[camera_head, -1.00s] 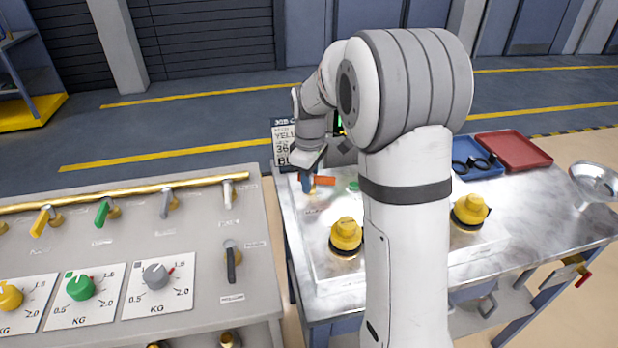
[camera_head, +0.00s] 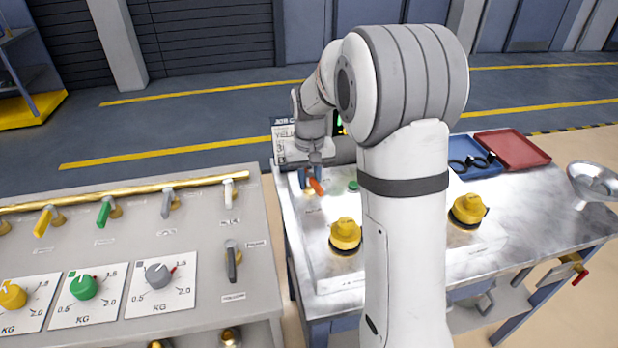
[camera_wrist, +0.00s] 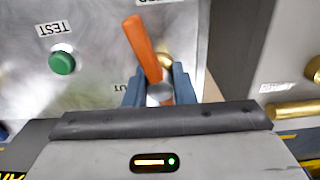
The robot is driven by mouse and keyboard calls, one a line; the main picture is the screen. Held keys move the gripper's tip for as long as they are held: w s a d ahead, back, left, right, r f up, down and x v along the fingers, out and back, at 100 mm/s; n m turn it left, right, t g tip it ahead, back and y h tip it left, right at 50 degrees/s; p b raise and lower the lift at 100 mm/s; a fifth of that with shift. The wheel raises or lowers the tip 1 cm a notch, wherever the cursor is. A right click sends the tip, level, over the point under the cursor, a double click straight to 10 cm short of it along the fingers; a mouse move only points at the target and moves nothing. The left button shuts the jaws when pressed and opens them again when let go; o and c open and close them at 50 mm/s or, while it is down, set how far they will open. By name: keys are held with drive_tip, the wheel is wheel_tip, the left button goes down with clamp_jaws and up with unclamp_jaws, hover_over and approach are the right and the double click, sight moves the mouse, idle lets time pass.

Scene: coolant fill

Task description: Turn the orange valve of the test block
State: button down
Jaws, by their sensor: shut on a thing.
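The orange valve handle (camera_head: 316,187) is at the far left of the test block's metal panel (camera_head: 318,222). My gripper (camera_head: 309,181) is shut on it from above. In the wrist view the orange handle (camera_wrist: 143,45) runs tilted from upper left down between the two blue fingers of my gripper (camera_wrist: 160,90). A brass fitting (camera_wrist: 164,60) shows beside the handle. A green TEST button (camera_wrist: 62,63) is on the panel to the left in the wrist view, and shows right of the handle in the head view (camera_head: 353,186).
Two yellow knobs (camera_head: 345,234) (camera_head: 468,209) stand on the panel. A blue tray (camera_head: 474,160) and a red tray (camera_head: 512,149) lie at the back right. A grey console (camera_head: 130,235) with levers and dials stands left, across a narrow gap. My arm hides the panel's middle.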

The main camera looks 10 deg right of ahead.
sight(309, 174)
drive_tip(key=shift+m, duration=1.2)
drive_tip(key=c, duration=1.2)
unclamp_jaws()
drive_tip(key=shift+r, duration=0.1)
wheel_tip(309, 174, up, 8)
drive_tip(key=shift+f, duration=0.2)
